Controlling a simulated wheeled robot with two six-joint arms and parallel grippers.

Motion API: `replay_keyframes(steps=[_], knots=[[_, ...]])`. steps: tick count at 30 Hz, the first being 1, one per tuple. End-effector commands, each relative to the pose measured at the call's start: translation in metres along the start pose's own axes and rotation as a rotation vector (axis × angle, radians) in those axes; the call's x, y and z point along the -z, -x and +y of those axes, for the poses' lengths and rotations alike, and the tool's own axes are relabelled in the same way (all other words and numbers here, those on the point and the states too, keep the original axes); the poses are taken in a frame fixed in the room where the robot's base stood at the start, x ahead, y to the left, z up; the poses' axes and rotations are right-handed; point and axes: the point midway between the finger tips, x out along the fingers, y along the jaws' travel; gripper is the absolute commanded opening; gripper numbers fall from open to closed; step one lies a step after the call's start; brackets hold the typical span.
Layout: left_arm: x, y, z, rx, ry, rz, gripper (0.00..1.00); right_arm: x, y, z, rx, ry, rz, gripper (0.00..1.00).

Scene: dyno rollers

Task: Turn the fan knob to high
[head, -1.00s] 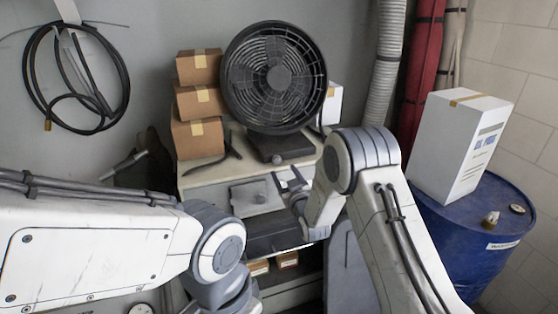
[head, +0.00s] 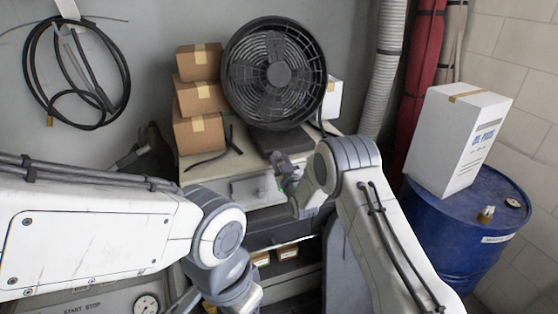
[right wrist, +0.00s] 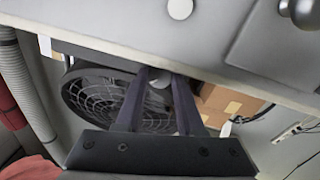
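A black round fan (head: 274,74) stands on a dark base (head: 278,141) on top of a light cabinet. The fan also shows upside down in the right wrist view (right wrist: 85,95). My right gripper (head: 281,160) is just in front of the fan base in the head view. Its two dark fingers (right wrist: 160,73) are apart in the right wrist view, with a small pale round part (right wrist: 160,80) showing between them. I cannot tell whether this is the fan knob or whether a finger touches it. No knob setting is readable. My left arm runs in from the left; its gripper is not clearly visible.
Stacked cardboard boxes (head: 199,99) stand left of the fan. A white box (head: 455,140) sits on a blue drum (head: 440,215) at the right. A grey hose (head: 384,70) hangs behind.

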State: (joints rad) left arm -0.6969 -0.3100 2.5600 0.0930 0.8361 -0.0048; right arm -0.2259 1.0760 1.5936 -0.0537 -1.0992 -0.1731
Motion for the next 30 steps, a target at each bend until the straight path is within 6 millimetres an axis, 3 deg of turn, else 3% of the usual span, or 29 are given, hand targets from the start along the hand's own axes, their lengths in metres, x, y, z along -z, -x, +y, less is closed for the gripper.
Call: replay_keyframes(steps=[5,18,30], knots=[[0.000,-0.003,0.000,0.000,0.000,0.000,0.50,-0.001,0.000,-0.001,0.001,-0.007,0.000,0.00],[-0.003,-0.062,-0.004,0.000,0.008,0.000,0.50,-0.003,0.000,-0.002,0.004,-0.314,-0.009,0.00],[-0.004,-0.065,-0.005,0.000,0.007,0.000,0.50,0.001,0.000,-0.001,0.005,-0.373,-0.015,0.00]])
